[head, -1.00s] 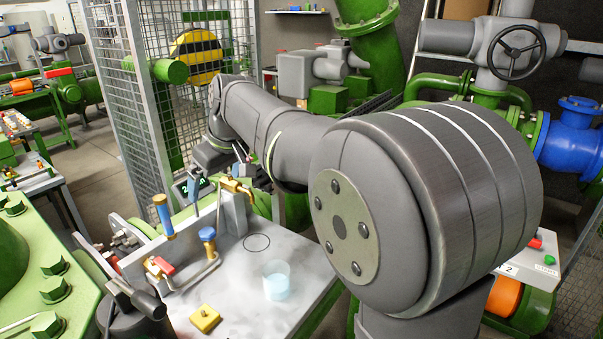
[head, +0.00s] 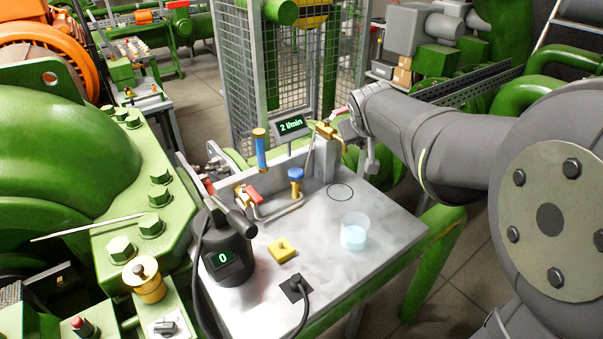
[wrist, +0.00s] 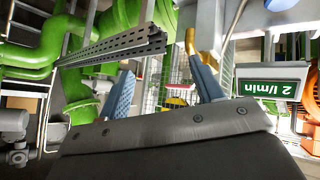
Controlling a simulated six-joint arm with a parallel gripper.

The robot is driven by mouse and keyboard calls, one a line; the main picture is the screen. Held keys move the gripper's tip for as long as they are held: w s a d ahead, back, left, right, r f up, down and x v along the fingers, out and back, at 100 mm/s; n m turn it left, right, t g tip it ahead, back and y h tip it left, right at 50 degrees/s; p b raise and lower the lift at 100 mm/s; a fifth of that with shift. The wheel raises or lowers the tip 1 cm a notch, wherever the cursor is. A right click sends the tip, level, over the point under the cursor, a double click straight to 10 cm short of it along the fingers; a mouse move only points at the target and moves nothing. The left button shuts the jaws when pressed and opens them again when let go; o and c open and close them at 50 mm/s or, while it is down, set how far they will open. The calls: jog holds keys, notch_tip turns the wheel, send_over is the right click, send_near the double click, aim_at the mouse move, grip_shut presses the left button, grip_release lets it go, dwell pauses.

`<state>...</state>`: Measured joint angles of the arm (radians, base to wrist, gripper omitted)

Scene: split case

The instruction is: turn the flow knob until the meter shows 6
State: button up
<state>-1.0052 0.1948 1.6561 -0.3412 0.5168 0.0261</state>
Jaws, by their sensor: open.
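The meter (head: 291,125) reads "2 l/min" in the head view. It shows upside down at the right of the wrist view (wrist: 270,87). A round blue knob (head: 296,174) stands on a bent metal pipe on the bench; I cannot tell whether it is the flow knob. A brass tap (head: 328,132) sits on the grey upright beside the meter. My gripper (wrist: 158,68) is open, its two blue fingers apart, close to the tap. A red bar (wrist: 180,86) shows in the gap; I cannot tell its distance. The brass spout (wrist: 190,38) is by the right finger.
On the bench (head: 380,238) are a clear beaker of pale blue liquid (head: 354,231), a yellow block (head: 283,250), a red-handled valve (head: 251,194) and a blue-and-brass cylinder (head: 261,150). A dark device showing 0 (head: 222,258) stands at the left.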

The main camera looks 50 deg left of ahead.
notch_tip(320, 180, down, 2)
jog(key=s+d+y, duration=0.1)
jog(key=d+y, duration=0.1)
jog(key=y, duration=0.1)
jog(key=n+g+y, duration=0.3)
jog(key=g+y, duration=0.1)
jog(key=g, duration=0.1)
send_near(298, 173)
jog(key=x, duration=0.9)
jog(key=shift+s, duration=0.1)
jog(key=c, duration=1)
jog(key=shift+o, duration=0.2)
jog(key=shift+d, duration=0.1)
